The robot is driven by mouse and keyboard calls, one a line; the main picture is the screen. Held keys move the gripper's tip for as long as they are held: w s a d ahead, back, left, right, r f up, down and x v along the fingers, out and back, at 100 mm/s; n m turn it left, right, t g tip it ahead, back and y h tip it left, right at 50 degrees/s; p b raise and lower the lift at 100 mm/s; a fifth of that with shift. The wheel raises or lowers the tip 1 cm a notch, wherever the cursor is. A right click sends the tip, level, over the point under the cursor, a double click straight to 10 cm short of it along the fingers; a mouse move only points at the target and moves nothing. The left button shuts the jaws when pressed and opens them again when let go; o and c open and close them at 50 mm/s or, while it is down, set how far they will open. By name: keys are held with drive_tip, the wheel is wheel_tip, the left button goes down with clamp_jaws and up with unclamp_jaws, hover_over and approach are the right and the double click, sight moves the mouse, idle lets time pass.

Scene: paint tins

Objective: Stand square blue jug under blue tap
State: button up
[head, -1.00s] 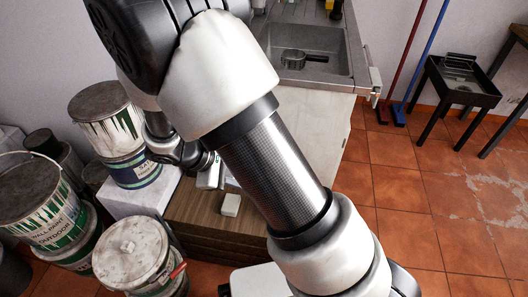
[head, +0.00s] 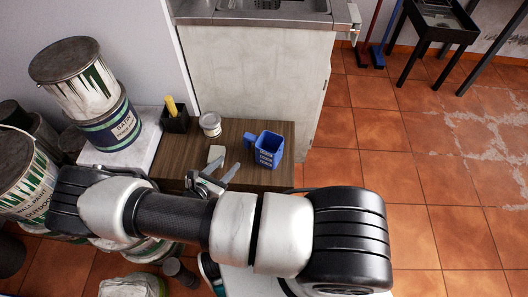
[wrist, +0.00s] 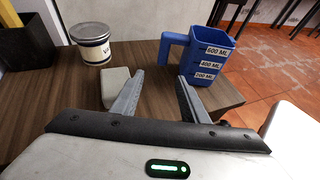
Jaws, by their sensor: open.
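The square blue jug (head: 269,149) stands upright on a low wooden table, with its handle on the left. In the wrist view the jug (wrist: 208,54) shows white labels reading 600, 400 and 200 ML, and its handle points left. My gripper (head: 226,172) is open and empty at the near side of the table, to the left of and nearer than the jug. In the wrist view its two fingers (wrist: 158,78) are spread, with the jug beyond the right fingertip and not touched. The blue tap is not in view.
A small white block (head: 216,153) lies on the wooden table (head: 175,155) near my gripper. A small tin (head: 210,123) and a black holder (head: 175,119) stand behind it. Stacked paint tins (head: 105,125) stand left. The sink (head: 270,12) tops a cabinet behind. Tiled floor is free at right.

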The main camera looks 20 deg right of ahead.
drive_tip(key=b, duration=0.1)
approach(245, 146)
drive_tip(key=x, duration=0.3)
drive_tip(key=shift+w+f, duration=0.1)
drive_tip(key=shift+f, duration=0.35)
drive_tip(key=shift+d+r+b+x, duration=0.15)
drive_tip(key=shift+b+x, duration=0.2)
drive_tip(key=shift+x, duration=0.65)
drive_tip(key=shift+r+b+x, duration=0.15)
drive_tip(key=shift+b+x, duration=0.15)
drive_tip(key=shift+x, duration=0.75)
drive_tip(key=shift+d+r+b+x, duration=0.15)
drive_tip(key=shift+b+x, duration=0.2)
drive_tip(key=shift+x, duration=0.65)
clamp_jaws()
